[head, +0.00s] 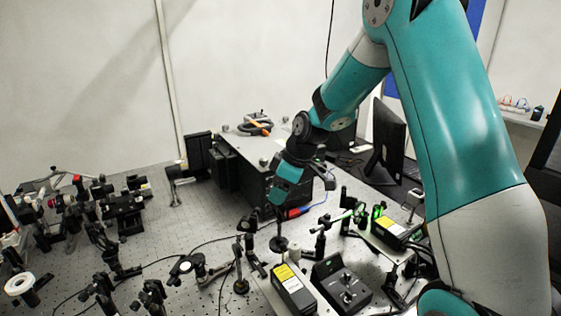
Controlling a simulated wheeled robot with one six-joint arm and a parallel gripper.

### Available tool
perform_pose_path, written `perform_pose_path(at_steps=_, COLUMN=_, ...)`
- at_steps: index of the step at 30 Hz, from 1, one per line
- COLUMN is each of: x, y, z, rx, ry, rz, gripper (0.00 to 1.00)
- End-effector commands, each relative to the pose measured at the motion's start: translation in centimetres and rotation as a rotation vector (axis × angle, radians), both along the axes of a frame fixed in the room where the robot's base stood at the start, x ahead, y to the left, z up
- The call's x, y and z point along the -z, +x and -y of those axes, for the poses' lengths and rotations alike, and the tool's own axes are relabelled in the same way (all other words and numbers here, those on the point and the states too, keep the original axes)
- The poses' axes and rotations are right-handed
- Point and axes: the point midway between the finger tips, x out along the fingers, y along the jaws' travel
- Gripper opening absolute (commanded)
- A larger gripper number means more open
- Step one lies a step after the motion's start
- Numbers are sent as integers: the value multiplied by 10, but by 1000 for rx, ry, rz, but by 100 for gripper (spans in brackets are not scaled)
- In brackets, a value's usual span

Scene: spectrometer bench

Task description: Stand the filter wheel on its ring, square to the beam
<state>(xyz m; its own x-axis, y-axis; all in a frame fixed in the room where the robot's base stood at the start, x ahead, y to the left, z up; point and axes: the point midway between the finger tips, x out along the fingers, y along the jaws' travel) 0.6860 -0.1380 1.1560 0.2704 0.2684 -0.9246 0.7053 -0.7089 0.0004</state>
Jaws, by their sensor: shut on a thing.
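My gripper (279,207) points down over the middle of the optical bench, in front of the large black box. Its jaws are small and dark here, and they are shut on a dark thing on a thin post, with a round disc (278,243) at its lower end. I take this to be the filter wheel, but its face and filters cannot be made out. It looks upright; whether the disc touches the bench is not clear. I cannot pick out the marked ring or the beam line.
A black box (240,178) stands behind my gripper. Yellow-labelled modules (293,288) and a black control box (342,289) stand in front and to the right. Posts and cables crowd close by. Optic mounts fill the left side. Bare bench (165,235) shows at centre left.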

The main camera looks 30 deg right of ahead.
Motion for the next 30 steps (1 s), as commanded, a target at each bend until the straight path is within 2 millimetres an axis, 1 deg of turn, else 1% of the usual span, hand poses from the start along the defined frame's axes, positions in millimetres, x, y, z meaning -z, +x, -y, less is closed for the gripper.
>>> perform_pose_path(at_steps=3, x=12, y=1, z=0, rx=1, ry=0, rz=3, gripper=0)
perform_pose_path(at_steps=8, x=22, y=1, z=0, rx=1, ry=1, rz=3, gripper=0)
perform_pose_path(at_steps=15, x=51, y=1, z=0, rx=0, ry=1, rz=1, gripper=0)
perform_pose_path(at_steps=18, x=56, y=1, z=0, rx=1, ry=1, rz=3, gripper=0)
perform_pose_path(at_steps=25, x=56, y=1, z=0, rx=0, ry=1, rz=5, gripper=0)
perform_pose_path(at_steps=29, x=60, y=1, z=0, rx=0, ry=1, rz=5, gripper=0)
perform_pose_path(at_steps=30, x=60, y=0, z=0, rx=1, ry=0, rz=1, gripper=68)
